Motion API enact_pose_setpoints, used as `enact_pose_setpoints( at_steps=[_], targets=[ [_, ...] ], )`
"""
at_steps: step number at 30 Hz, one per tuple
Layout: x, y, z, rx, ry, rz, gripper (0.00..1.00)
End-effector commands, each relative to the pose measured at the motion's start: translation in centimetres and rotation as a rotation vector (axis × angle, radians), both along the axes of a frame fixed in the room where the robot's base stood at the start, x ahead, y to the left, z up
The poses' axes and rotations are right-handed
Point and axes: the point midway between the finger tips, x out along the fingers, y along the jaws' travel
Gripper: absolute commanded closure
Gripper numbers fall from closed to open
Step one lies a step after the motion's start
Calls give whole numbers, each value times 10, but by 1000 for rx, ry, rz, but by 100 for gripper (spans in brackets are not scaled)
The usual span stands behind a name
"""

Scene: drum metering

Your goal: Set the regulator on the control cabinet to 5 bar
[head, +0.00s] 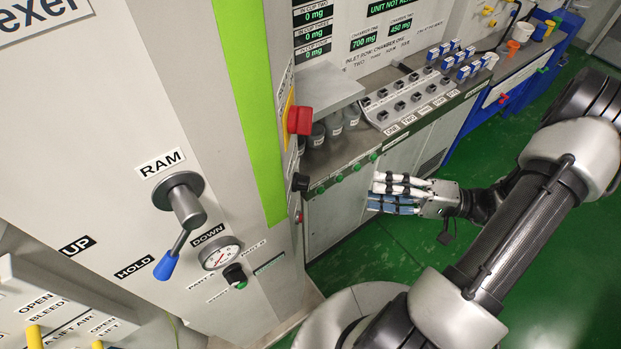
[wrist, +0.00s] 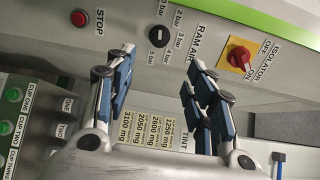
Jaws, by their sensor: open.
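In the head view the knob (head: 300,182) stands out from the side of the grey cabinet (head: 140,110). My gripper (head: 376,190) is open and empty, to the right of the knob and apart from it. In the wrist view the two blue-padded fingers of my gripper (wrist: 160,68) spread below and either side of the knob.
A red isolator switch (wrist: 239,57) on yellow sits right of the knob, and a red STOP button (wrist: 79,17) sits left. Green buttons (head: 339,178) line the bench front. A lever (head: 185,205) and gauge (head: 220,253) are on the cabinet's front. Green floor (head: 410,250) is clear.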

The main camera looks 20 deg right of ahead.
Motion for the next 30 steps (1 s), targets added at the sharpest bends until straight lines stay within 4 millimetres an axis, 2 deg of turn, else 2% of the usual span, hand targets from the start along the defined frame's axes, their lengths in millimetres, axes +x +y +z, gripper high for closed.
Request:
enact_pose_setpoints(
  at_steps=[12,18,24,30],
  targets=[
    [41,84,1,0,4,9,51],
    [57,116,0,-1,4,7,51],
    [66,132,0,-2,3,4,51],
    [68,135,0,-2,3,2,51]
  ],
)
